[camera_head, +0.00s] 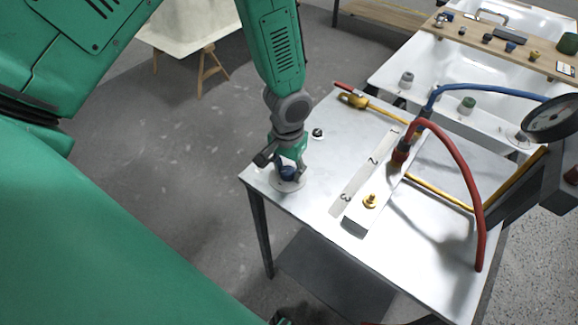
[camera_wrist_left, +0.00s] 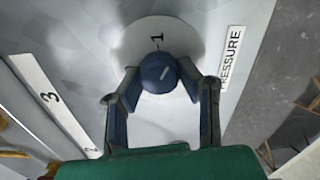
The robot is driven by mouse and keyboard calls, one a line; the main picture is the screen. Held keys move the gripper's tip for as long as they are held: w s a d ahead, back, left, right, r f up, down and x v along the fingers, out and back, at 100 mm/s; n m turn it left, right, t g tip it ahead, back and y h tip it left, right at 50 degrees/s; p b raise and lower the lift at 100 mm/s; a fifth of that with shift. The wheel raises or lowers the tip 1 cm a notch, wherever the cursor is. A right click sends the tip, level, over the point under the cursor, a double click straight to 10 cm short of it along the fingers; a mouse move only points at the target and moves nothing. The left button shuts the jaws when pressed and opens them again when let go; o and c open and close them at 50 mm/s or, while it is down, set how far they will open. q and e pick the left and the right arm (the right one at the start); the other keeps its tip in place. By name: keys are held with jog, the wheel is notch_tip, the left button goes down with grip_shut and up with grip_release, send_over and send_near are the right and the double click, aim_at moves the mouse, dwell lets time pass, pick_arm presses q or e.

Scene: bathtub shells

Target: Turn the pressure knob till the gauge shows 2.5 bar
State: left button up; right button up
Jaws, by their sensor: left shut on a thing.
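The blue pressure knob (camera_wrist_left: 158,72) sits on a pale round dial plate (camera_wrist_left: 128,42) by a "PRESSURE" label (camera_wrist_left: 231,57). My left gripper (camera_wrist_left: 160,86) is shut on the knob, one finger on each side. In the head view the knob (camera_head: 288,173) is at the table's left corner, under the gripper, which partly hides it. The round gauge (camera_head: 552,118) is at the right edge; its reading is too small to tell. My right gripper is not in view.
White bathtub shells (camera_head: 435,68) stand behind. A small black-and-white knob (camera_head: 318,133) is near the gripper.

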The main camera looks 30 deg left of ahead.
aim_at(287, 170)
pick_arm(q)
jog(key=shift+s+f, duration=0.1)
jog(key=shift+s, duration=0.15)
jog(key=o, duration=1.1)
jog(key=shift+o, duration=0.2)
jog(key=shift+w, duration=0.1)
jog(key=shift+r, duration=0.35)
notch_tip(287, 170, up, 11)
jog(key=shift+r, duration=0.15)
